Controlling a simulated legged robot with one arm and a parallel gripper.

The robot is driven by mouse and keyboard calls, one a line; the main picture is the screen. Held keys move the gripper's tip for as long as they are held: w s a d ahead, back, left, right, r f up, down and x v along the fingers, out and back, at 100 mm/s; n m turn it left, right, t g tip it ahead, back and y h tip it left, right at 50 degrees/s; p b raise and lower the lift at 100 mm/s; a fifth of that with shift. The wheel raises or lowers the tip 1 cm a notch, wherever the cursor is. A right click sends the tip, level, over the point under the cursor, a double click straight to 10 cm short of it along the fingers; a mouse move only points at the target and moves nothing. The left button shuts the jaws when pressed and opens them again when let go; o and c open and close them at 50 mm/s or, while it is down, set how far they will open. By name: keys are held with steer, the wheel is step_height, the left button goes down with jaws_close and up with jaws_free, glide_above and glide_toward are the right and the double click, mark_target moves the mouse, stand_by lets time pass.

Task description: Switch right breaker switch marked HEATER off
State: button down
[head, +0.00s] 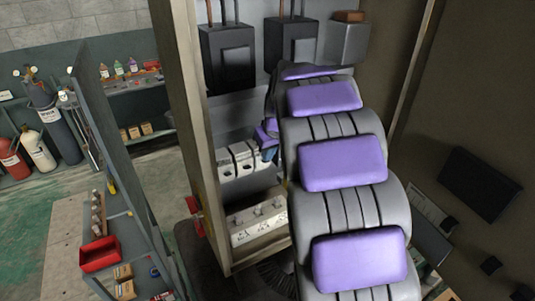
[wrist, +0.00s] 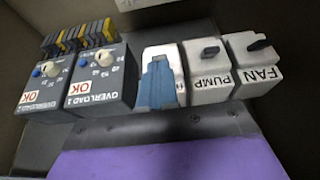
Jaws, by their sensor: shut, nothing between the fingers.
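A row of white breaker blocks shows in the wrist view. One block is marked FAN (wrist: 252,75), beside it one is marked PUMP (wrist: 206,82), and a third white breaker (wrist: 153,54) stands past PUMP. My gripper (wrist: 160,75), blue-grey and shut with nothing in it, is in front of this third breaker. It covers most of that breaker's face, so its label and lever are hidden. I cannot tell whether it touches. In the head view the white breakers (head: 240,160) sit inside the cabinet, with my gripper (head: 268,152) at their right end.
Two overload units (wrist: 103,80) with blue buttons and OK marks sit beside the breakers. In the head view, a white terminal block (head: 258,222) is below the breakers and dark contactors (head: 228,58) above. The cabinet's frame post (head: 186,110) stands close at left.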

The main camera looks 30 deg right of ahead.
steer(key=shift+s+f, duration=0.1)
steer(key=shift+f, duration=0.05)
steer(key=f+t+b, duration=0.1)
steer(key=t+b, duration=0.1)
steer(key=b, duration=0.3)
steer(key=s+f+t+b, duration=0.1)
steer(key=t+b, duration=0.2)
steer(key=b, duration=0.3)
steer(key=s+f+t+b, duration=0.1)
steer(key=t+b, duration=0.2)
steer(key=b, duration=0.2)
steer(key=shift+s+f, duration=0.25)
steer(key=shift+f, duration=0.05)
steer(key=shift+w+d+r, duration=0.1)
steer(key=shift+d+r, duration=0.05)
steer(key=shift+r, duration=0.2)
steer(key=shift+w+r, duration=0.1)
steer(key=shift+w+r+p, duration=0.3)
steer(key=shift+w+p, duration=0.05)
steer(key=shift+w, duration=0.25)
